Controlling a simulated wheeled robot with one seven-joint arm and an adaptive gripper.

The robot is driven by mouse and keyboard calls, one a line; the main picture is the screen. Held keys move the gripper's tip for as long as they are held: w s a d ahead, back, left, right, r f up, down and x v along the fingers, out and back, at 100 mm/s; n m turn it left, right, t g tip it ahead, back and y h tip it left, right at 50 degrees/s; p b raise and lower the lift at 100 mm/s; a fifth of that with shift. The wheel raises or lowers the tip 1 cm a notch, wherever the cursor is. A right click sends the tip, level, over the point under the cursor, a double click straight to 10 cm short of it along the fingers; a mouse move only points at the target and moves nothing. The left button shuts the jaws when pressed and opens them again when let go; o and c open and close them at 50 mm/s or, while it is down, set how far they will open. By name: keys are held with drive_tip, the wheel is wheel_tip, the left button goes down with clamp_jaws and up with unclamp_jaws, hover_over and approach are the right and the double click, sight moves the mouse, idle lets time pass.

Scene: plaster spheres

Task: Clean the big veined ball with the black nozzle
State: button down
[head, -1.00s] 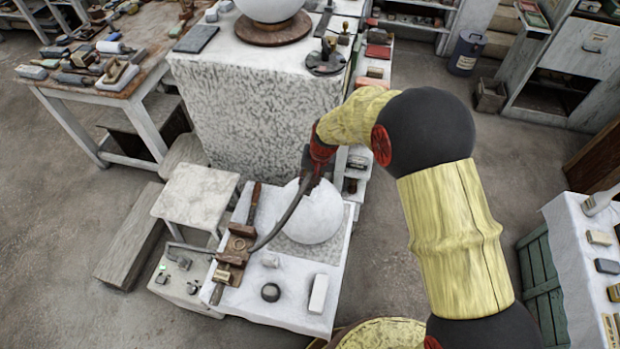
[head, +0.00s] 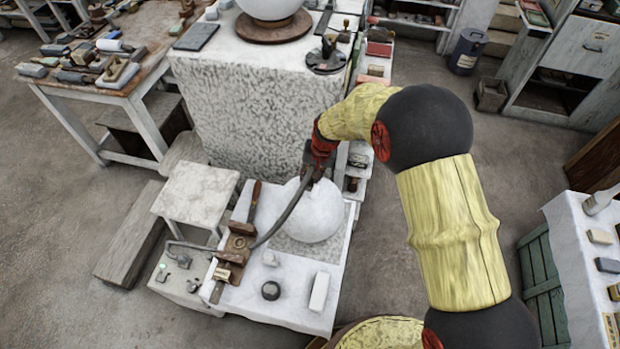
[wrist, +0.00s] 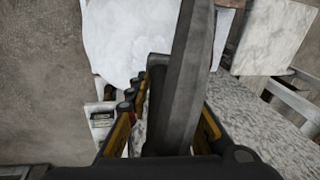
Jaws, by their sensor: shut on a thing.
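A big pale ball (head: 316,218) sits on a grey slab on the low cloth-covered table. Its veins are too faint to make out here. My gripper (head: 313,172) is just above the ball's upper edge. It is shut on the black nozzle (wrist: 180,75), whose dark hose (head: 285,213) curves down to the left across the ball's left side. In the wrist view the ball (wrist: 118,38) is beyond the nozzle, to its left. The nozzle hides part of the scene, and I cannot tell whether its tip touches the ball.
A brown clamp-like tool (head: 238,240), a dark round knob (head: 271,291) and a white block (head: 319,291) lie on the low table. A tall speckled block (head: 255,110) stands behind, bearing another white ball (head: 270,8). A small stool (head: 196,195) is at left.

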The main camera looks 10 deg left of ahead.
drive_tip(key=shift+w+d+f, duration=0.1)
drive_tip(key=shift+w, duration=0.55)
drive_tip(key=shift+s+a+r, duration=0.1)
drive_tip(key=shift+s, duration=0.65)
drive_tip(key=shift+s+a+r, duration=0.1)
drive_tip(key=shift+s, duration=0.65)
drive_tip(key=shift+f, duration=0.2)
drive_tip(key=shift+w, duration=0.15)
drive_tip(key=shift+w+d, duration=0.15)
drive_tip(key=shift+w, duration=0.55)
drive_tip(key=shift+w+d, duration=0.1)
drive_tip(key=shift+w, duration=0.55)
